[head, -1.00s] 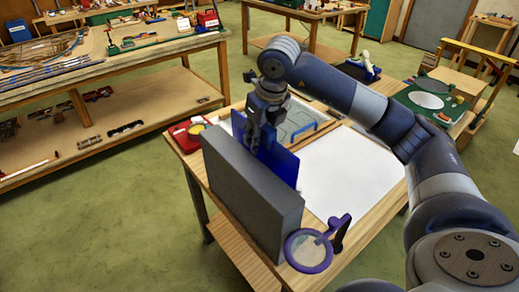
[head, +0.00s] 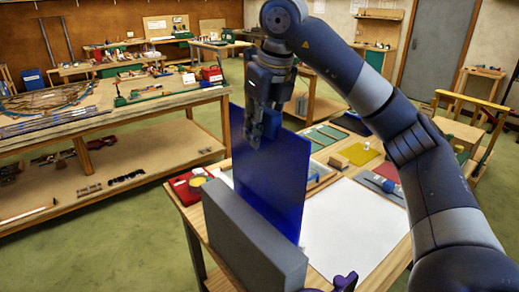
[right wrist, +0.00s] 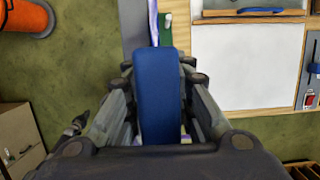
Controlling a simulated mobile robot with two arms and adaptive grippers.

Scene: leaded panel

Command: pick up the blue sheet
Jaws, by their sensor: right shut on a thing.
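The blue sheet (head: 278,172) stands upright in the head view, well above the top of the grey block (head: 250,240). Its lower edge is partly hidden behind the block, so I cannot tell whether it is clear of it. My right gripper (head: 256,134) points down and is shut on the sheet near its upper left part. In the right wrist view a broad blue shape (right wrist: 160,95) lies between the fingers. My left gripper is not in view.
The grey block stands on the wooden bench beside a white sheet (head: 350,222). A red item (head: 188,186) lies behind it. A purple-handled object (head: 342,283) is at the bottom edge. A long workbench (head: 110,112) stands to the left across green floor.

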